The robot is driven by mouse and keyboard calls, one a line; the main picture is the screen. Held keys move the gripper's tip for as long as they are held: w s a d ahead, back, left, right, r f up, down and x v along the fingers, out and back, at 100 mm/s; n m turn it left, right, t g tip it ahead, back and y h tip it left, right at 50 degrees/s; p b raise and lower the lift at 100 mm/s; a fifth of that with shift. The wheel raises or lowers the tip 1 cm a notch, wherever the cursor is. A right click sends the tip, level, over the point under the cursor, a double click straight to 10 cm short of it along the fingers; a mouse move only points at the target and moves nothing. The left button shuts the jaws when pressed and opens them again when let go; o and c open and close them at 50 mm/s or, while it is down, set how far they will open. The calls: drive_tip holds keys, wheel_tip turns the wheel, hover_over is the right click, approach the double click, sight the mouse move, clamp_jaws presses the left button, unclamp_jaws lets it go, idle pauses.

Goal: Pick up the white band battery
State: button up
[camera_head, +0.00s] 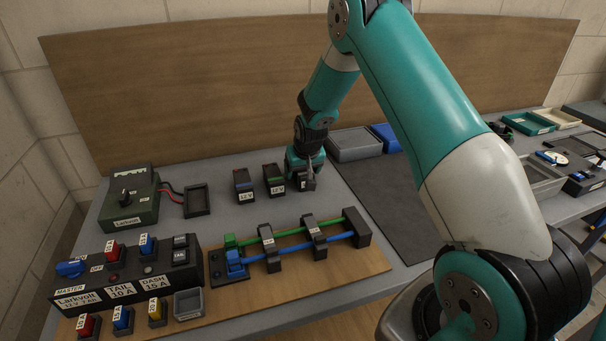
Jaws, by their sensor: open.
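Three dark batteries stand in a row on the grey table. The left battery (243,187) has a bluish band and a 12 V label, and the middle battery (274,181) has a greenish band. The third battery (307,184), at the right end, is partly hidden by my gripper (309,168). Its band cannot be made out, but the other two do not look white-banded. My gripper is open and points down right over this third battery. Whether the fingers touch it cannot be told.
A green Larkvolt box (129,207) with a wired black tray (197,201) stands at left. In front are a fuse panel (125,277) and a rail fixture with green and blue tubes (290,243). Grey (353,144) and blue bins stand behind a dark mat (385,200).

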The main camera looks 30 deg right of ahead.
drive_tip(key=shift+f, duration=0.25)
idle(0.4)
drive_tip(key=shift+r, duration=0.1)
drive_tip(key=c, duration=1.4)
drive_tip(key=shift+o, duration=0.2)
drive_tip(key=shift+r, duration=0.1)
drive_tip(key=shift+r, duration=0.2)
wheel_tip(320, 180, up, 20)
drive_tip(key=b, duration=0.2)
drive_tip(key=shift+b, duration=0.4)
